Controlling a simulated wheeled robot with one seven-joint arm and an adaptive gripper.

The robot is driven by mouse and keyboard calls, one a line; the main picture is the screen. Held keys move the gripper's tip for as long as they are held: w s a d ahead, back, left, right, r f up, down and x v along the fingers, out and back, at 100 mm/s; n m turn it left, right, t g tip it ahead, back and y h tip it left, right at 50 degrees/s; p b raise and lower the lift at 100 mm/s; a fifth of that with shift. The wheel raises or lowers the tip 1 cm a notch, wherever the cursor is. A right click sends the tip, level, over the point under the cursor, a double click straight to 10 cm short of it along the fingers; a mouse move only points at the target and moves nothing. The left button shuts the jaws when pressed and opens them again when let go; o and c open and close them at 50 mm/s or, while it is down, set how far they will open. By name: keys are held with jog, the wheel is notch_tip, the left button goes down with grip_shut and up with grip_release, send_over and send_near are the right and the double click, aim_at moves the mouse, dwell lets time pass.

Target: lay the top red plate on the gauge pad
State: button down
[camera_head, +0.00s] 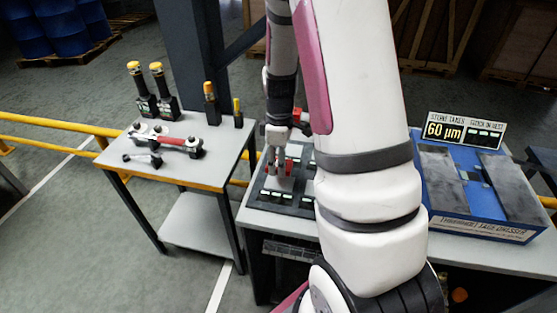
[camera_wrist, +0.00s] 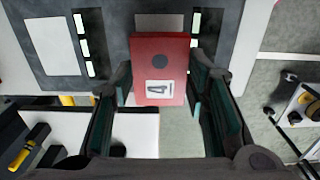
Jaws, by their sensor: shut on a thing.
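The wrist view shows the board's dark surface (camera_wrist: 107,40) beyond the plate, with pale rectangles. I cannot tell which rectangle is the gauge pad, nor whether the plate touches the board. My arm hides part of the board.
A small table (camera_head: 190,172) to the left holds yellow-topped tools (camera_head: 160,90) and a red-handled tool (camera_head: 175,142). A blue dresser (camera_head: 470,185) with two grey slabs and a "60 µm" display (camera_head: 444,130) stands at the right. Yellow rails (camera_head: 60,128) run at left.

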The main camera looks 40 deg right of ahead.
aim_at(280, 183)
jog(key=shift+d, duration=0.1)
jog(key=shift+f+b, duration=1.05)
jog(key=shift+f, duration=1.25)
jog(key=shift+f, duration=0.7)
jog(key=c, duration=0.8)
grip_release()
jog(key=shift+c, duration=0.2)
notch_tip(280, 183, up, 12)
